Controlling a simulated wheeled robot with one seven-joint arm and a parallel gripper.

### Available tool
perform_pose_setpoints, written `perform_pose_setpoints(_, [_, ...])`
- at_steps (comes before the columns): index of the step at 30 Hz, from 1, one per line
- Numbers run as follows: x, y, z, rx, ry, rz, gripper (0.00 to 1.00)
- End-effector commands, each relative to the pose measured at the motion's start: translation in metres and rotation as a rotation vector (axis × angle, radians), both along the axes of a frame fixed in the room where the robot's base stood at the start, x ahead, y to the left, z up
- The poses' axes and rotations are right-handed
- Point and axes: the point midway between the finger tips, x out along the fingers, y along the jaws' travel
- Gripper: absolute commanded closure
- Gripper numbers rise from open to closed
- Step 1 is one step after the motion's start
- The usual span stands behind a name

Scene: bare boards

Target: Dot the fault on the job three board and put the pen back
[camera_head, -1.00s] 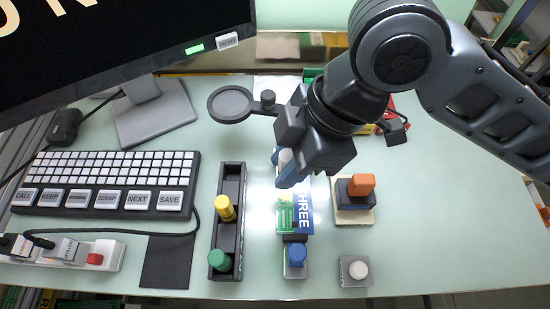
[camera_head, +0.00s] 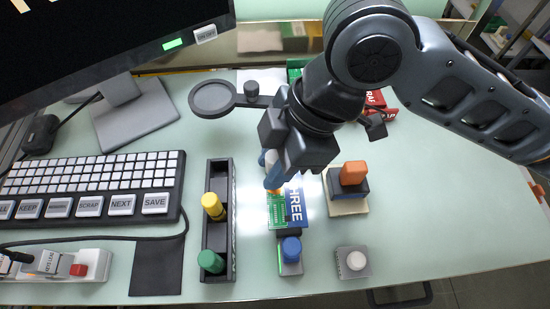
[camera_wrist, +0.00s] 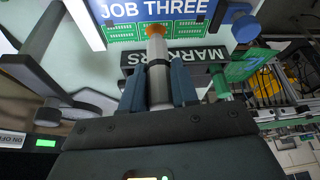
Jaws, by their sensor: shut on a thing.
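My gripper (camera_head: 273,178) is shut on a pale marker with an orange tip; the wrist view shows the marker's body (camera_wrist: 158,75) between my two blue-grey fingers (camera_wrist: 158,88). The tip points at the green board (camera_head: 278,210) beside the blue JOB THREE sign (camera_wrist: 155,8), which also shows in the head view (camera_head: 295,204). The tip is over or at the board's far end; I cannot tell whether it touches. No fault mark can be made out. The black marker tray (camera_head: 218,240) stands left of the board, with a yellow marker (camera_head: 213,206) and a green marker (camera_head: 210,262).
A blue-topped block (camera_head: 291,248) stands at the board's near end. Right of the sign are an orange-topped stamp (camera_head: 353,175) and a white-knobbed block (camera_head: 355,261). A magnifier (camera_head: 213,98) lies beyond the tray. The keyboard (camera_head: 95,185) is left. The right tabletop is clear.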

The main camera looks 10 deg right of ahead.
Motion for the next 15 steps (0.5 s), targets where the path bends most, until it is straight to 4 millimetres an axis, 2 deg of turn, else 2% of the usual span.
perform_pose_setpoints(15, [0.0,0.0,-0.0053,0.0,0.0,0.0,1.0])
